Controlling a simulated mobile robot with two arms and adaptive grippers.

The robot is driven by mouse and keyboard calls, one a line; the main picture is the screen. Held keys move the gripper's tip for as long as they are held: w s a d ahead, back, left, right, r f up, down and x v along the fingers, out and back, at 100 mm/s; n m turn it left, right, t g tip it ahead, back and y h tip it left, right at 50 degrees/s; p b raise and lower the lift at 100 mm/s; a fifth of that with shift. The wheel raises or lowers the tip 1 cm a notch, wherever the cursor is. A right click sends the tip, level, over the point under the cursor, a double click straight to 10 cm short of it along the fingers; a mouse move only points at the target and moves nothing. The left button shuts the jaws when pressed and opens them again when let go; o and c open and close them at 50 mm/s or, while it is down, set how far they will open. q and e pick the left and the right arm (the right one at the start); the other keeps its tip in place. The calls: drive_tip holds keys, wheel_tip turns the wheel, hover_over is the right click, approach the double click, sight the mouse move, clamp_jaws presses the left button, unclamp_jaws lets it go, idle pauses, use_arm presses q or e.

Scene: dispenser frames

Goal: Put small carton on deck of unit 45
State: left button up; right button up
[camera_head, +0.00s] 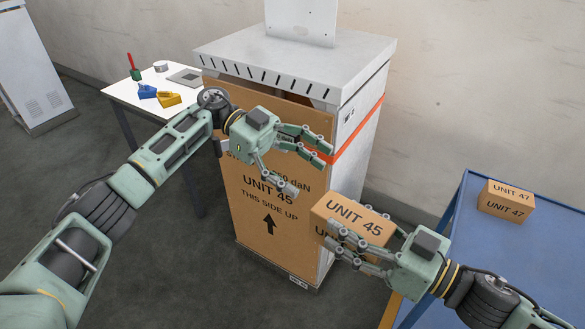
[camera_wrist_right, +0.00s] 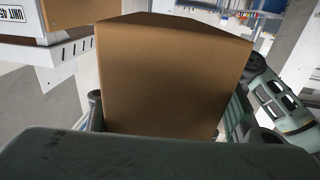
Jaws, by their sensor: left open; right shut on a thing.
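The small carton (camera_head: 352,214) is brown and marked UNIT 45. My right gripper (camera_head: 350,242) is shut on it and holds it in the air in front of the cabinet's right side. In the right wrist view the carton (camera_wrist_right: 170,75) fills the middle, between the fingers. Unit 45 (camera_head: 262,165) is a tall white cabinet with a brown cardboard front panel marked UNIT 45 and an upward arrow. Its grey top (camera_head: 300,52) carries a white upright plate. My left gripper (camera_head: 305,165) is open and empty in front of the cardboard panel. The deck's surface cannot be clearly told behind the panel.
A blue table (camera_head: 510,250) at the right bears a carton marked UNIT 47 (camera_head: 506,200). A white table (camera_head: 125,92) at the left bears a blue piece, a yellow piece and a red-handled tool. Another white cabinet (camera_head: 30,70) stands far left. Dark floor lies open at front left.

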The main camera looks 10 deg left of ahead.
sight(340, 214)
drive_tip(key=shift+r, duration=0.1)
use_arm(q)
drive_tip(key=s+d+f, duration=0.1)
drive_tip(key=s+d, duration=0.1)
drive_tip(key=s+d+f+y, duration=0.1)
drive_tip(key=s+d, duration=0.1)
drive_tip(key=d, duration=0.1)
drive_tip(key=s+d+f+y, duration=0.1)
drive_tip(key=s+d, duration=0.1)
drive_tip(key=d, duration=0.1)
drive_tip(key=shift+s+f, duration=0.3)
drive_tip(key=shift+s, duration=0.05)
drive_tip(key=shift+g, duration=0.3)
drive_tip(key=shift+c, duration=0.5)
drive_tip(key=c, duration=1.5)
drive_tip(key=shift+r, duration=0.1)
drive_tip(key=shift+c, duration=0.8)
use_arm(e)
drive_tip(key=o, duration=1.6)
